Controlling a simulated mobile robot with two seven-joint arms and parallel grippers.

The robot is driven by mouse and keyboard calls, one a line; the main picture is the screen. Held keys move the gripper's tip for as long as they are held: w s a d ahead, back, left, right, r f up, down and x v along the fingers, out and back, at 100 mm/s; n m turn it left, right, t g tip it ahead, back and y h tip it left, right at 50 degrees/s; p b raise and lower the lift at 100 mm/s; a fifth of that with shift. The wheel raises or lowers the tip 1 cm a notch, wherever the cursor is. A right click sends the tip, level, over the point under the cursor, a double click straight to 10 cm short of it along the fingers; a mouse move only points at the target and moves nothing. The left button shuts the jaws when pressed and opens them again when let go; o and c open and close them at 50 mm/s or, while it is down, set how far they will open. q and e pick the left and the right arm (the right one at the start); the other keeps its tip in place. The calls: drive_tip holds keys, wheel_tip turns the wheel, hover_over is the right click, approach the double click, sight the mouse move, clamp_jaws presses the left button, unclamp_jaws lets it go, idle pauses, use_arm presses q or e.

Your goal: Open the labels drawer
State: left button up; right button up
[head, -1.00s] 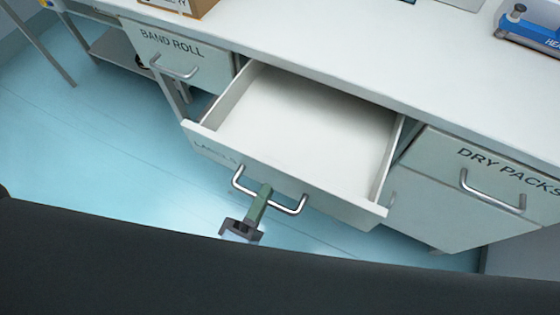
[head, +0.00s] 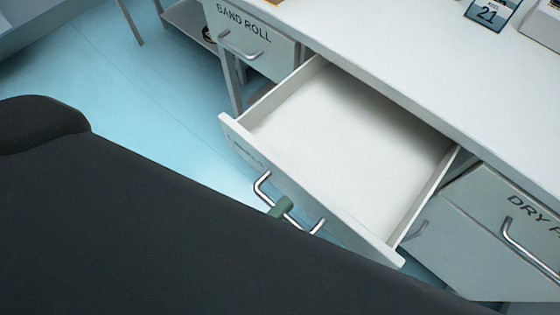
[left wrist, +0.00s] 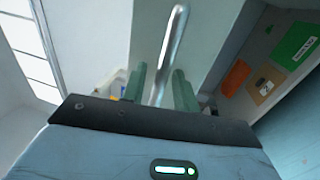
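The labels drawer (head: 345,150) is pulled well out from under the white counter in the head view, and its inside is bare. Its front carries a silver bar handle (head: 263,186), partly hidden behind my own dark body; its lettering is too faint to read now. My left gripper (head: 281,207) shows only as a green finger part at the handle. In the left wrist view, its two green fingers (left wrist: 160,88) stand apart on either side of the handle bar (left wrist: 172,45), with narrow gaps visible beside the bar. My right gripper is not in view.
The shut BAND ROLL drawer (head: 250,42) is at the upper left, and a DRY PACKS drawer (head: 490,215) is at the right. The white counter (head: 400,50) runs above, with a calendar (head: 490,14) on it. Blue floor (head: 110,100) lies clear at the left.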

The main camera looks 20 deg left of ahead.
use_arm(q)
drive_tip(key=b+v, duration=0.1)
drive_tip(key=v, duration=0.6)
drive_tip(key=shift+s, duration=0.4)
drive_tip(key=shift+a+f, duration=0.1)
drive_tip(key=shift+f, duration=0.1)
